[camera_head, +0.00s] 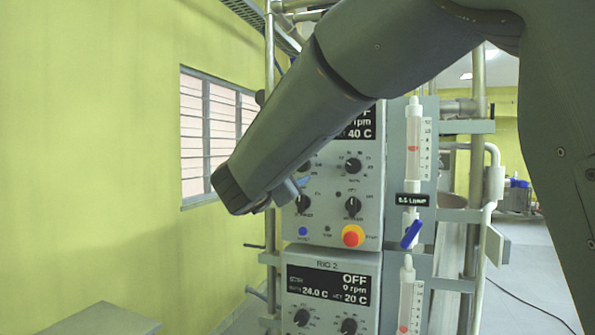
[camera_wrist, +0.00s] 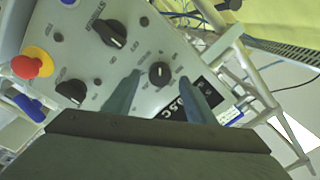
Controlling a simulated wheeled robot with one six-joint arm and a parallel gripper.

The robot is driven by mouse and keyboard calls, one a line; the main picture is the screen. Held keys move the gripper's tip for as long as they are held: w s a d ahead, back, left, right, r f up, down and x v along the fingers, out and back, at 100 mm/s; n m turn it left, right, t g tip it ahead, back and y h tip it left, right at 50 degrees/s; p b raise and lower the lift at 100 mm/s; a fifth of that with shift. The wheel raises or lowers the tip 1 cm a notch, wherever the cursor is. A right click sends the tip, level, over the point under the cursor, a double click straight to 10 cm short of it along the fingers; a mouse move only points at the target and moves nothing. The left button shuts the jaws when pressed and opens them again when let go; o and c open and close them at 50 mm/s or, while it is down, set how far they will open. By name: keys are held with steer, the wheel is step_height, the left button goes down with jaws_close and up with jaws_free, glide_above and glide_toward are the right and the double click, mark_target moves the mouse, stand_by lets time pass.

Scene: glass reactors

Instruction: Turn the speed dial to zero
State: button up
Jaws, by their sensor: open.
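The upper control box (camera_head: 335,215) carries several black knobs on a pale grey face. In the wrist view, one small black knob (camera_wrist: 160,73) with a white pointer mark sits between the fingertips of my gripper (camera_wrist: 161,78). The fingers are open, one on each side, with visible gaps to the knob. A larger black knob (camera_wrist: 110,33) is above and left of it, and another (camera_wrist: 70,93) is lower left. In the head view, my arm covers the upper left of the box, and only a little of a finger shows (camera_head: 300,183). The labels are too small to tell which knob is the speed dial.
A red button on a yellow base (camera_head: 353,236) and a blue valve handle (camera_head: 411,233) are low on the right. A second box (camera_head: 331,275) reading OFF, 0 rpm is below. Pipes and frame rails surround the boxes; a yellow wall (camera_head: 90,150) stands left.

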steer(key=b+v, duration=0.1)
steer(key=v, duration=0.4)
steer(key=shift+s, duration=0.1)
steer(key=shift+f, duration=0.1)
